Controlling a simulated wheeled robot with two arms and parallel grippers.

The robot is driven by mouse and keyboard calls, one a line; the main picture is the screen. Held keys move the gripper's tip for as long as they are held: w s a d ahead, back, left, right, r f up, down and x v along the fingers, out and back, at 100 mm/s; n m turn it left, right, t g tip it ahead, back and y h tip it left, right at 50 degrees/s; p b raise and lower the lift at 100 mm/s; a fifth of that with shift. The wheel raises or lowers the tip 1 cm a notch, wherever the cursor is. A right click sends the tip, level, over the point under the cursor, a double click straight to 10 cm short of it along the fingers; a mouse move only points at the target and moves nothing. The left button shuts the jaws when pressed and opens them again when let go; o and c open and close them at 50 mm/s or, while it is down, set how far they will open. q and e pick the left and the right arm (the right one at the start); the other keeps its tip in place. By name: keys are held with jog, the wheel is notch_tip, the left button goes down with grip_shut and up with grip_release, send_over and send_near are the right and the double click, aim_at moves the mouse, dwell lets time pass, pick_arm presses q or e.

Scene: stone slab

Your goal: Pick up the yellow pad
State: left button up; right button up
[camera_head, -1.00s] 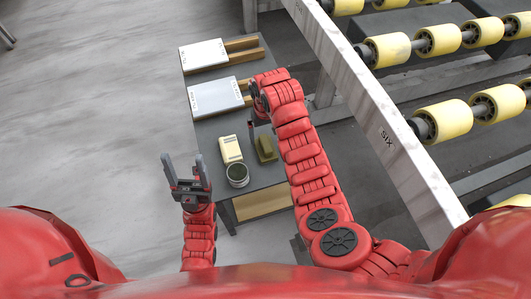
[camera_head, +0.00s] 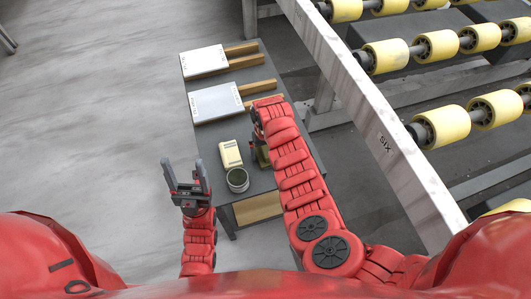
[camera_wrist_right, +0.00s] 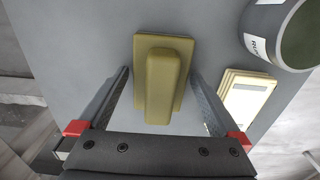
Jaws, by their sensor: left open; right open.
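The yellow pad, olive-yellow with a raised grip on a flat base, lies on the grey table. In the right wrist view the pad (camera_wrist_right: 163,85) sits between the fingers of my right gripper (camera_wrist_right: 161,76), which is open with a gap on both sides. In the head view my right arm partly hides the pad (camera_head: 263,157), and my right gripper (camera_head: 259,138) is right over it, its fingers mostly hidden. My left gripper (camera_head: 183,165) is open and empty, left of the table.
A cream block (camera_head: 230,154) and a round dark-topped can (camera_head: 237,180) stand left of the pad; the block (camera_wrist_right: 243,100) and can (camera_wrist_right: 272,32) also show in the wrist view. White boards (camera_head: 214,100) lie farther back. A stone slab (camera_head: 370,120) and yellow rollers are at right.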

jog(key=c, duration=1.4)
jog(key=shift+r, duration=0.15)
jog(key=shift+c, duration=0.2)
